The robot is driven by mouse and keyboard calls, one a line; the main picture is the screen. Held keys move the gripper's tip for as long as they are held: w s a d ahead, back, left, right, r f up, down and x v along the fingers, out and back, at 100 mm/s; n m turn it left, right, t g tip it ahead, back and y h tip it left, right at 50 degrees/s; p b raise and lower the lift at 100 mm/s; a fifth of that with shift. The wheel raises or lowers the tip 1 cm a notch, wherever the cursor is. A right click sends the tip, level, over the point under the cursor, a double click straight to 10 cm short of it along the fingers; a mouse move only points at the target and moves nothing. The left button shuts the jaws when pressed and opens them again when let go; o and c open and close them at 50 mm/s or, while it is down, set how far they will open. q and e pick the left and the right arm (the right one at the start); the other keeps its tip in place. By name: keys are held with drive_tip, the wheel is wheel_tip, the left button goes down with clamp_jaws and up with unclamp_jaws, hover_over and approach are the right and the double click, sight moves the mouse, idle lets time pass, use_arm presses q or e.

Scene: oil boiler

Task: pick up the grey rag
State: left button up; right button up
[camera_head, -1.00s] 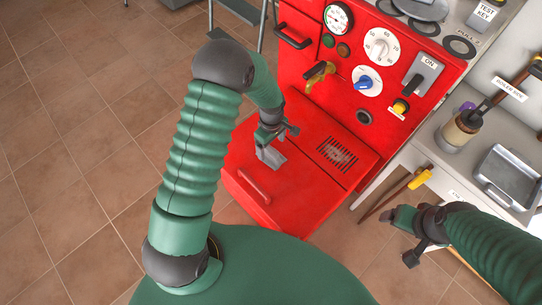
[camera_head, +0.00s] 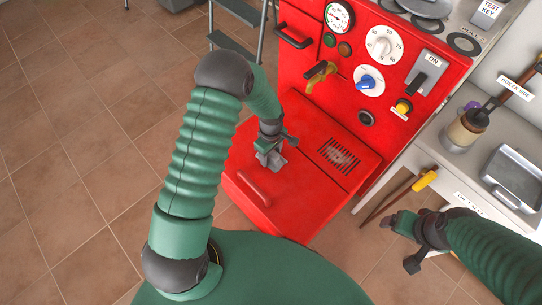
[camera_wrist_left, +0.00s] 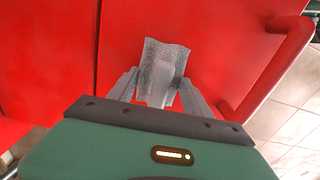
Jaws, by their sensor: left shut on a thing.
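The grey rag (camera_head: 277,161) lies on the red sloping top of the boiler's lower front section. In the left wrist view the rag (camera_wrist_left: 165,50) is a small textured cloth, with a fold standing up between the fingers. My left gripper (camera_head: 268,150) is down at the rag and shut on this fold; in the left wrist view its two fingers (camera_wrist_left: 162,92) stand on either side of it. The rag's far part still lies close to the red surface. My right gripper (camera_head: 404,240) is empty, its fingers apart, in front of the shelf at the right.
A red handle (camera_head: 254,190) and a dark vent grille (camera_head: 339,156) flank the rag. The boiler panel with dials, a blue knob (camera_head: 369,83) and a lever rises behind. A shelf with a metal tray (camera_head: 513,180) is at the right. Open tiled floor is at the left.

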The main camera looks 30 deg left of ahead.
use_arm(q)
wheel_tip(320, 180, up, 9)
drive_tip(key=p, duration=0.4)
drive_tip(key=shift+r, duration=0.55)
